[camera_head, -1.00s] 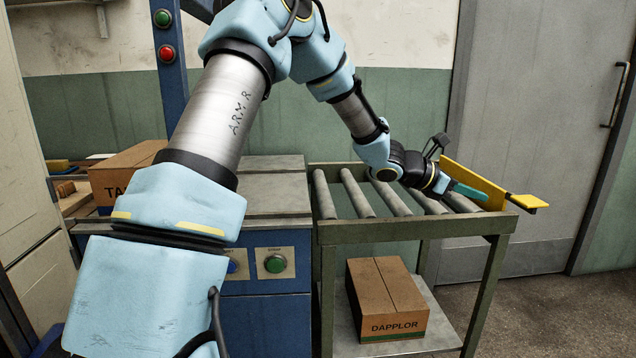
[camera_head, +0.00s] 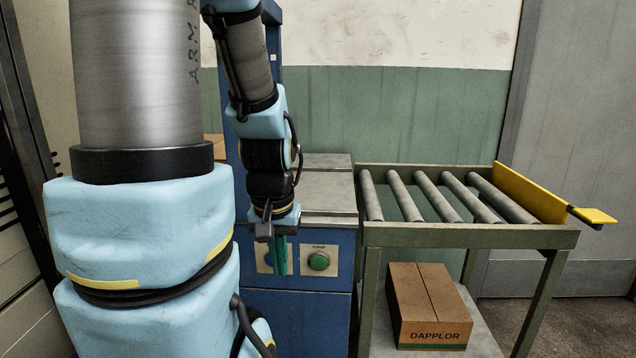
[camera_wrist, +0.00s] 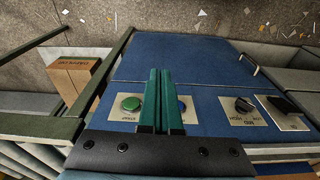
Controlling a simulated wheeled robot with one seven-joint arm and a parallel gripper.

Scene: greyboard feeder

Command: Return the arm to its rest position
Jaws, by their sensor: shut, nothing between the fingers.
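My gripper (camera_head: 279,256) hangs pointing down in the head view, in front of the blue cabinet (camera_head: 312,318) and left of its green button. Its teal fingers are together with nothing between them. In the wrist view my gripper (camera_wrist: 160,72) shows its two fingers side by side, lying across the picture over the cabinet's front panel.
A roller table (camera_head: 470,236) with a yellow end plate (camera_head: 530,193) stands to the right. A DAPPLOR carton (camera_head: 428,304) sits on its lower shelf. The green button (camera_head: 319,261) is close beside my gripper. Paper scraps lie on the floor in the wrist view.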

